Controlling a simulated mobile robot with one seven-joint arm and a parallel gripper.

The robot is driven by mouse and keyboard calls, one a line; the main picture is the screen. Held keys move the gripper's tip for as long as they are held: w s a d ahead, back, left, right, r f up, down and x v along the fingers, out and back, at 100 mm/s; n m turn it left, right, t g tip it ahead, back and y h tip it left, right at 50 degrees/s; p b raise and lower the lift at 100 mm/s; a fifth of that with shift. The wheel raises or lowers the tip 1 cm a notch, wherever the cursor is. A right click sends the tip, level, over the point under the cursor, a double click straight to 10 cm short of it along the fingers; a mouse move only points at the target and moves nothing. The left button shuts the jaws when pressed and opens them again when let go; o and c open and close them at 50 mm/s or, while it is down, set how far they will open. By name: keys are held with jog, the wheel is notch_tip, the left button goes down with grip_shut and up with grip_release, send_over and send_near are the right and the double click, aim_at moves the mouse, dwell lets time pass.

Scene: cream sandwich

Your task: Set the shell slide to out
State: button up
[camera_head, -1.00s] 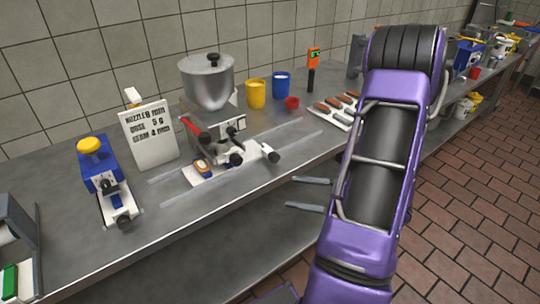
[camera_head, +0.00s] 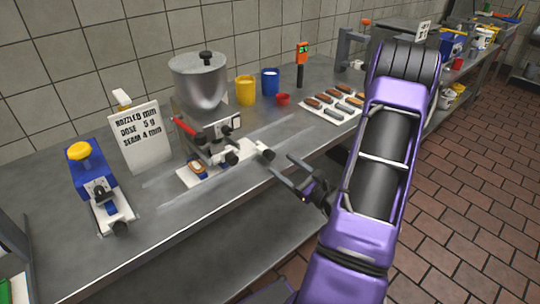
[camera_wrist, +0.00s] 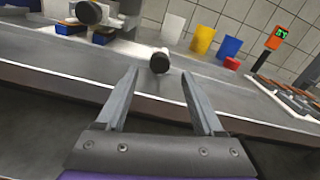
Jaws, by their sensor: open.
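The depositor (camera_head: 203,125) stands on the steel counter, with a steel hopper on top and a red lever at its left. A pale slide (camera_head: 248,151) with a black end knob (camera_head: 267,155) sticks out to the right at its foot; I take this as the shell slide. A brown shell (camera_head: 197,170) sits in a blue holder at the left of the foot. My gripper (camera_head: 281,165) is open and empty at the counter's front edge, just right of the knob. In the wrist view the knob (camera_wrist: 160,63) shows ahead between the fingertips, apart from them.
A blue press (camera_head: 92,177) and a sign (camera_head: 140,138) stand to the left. A yellow cup (camera_head: 245,91), a blue cup (camera_head: 270,82), a red cup (camera_head: 283,99) and a tray (camera_head: 313,111) of shells lie behind and right. The counter's front strip is clear.

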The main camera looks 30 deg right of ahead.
aim_at(272, 157)
jog(key=w, duration=0.4)
jog(key=w+a, duration=0.1)
jog(key=w, duration=0.1)
jog(key=shift+w, duration=0.3)
grip_shut()
dwell(1.1)
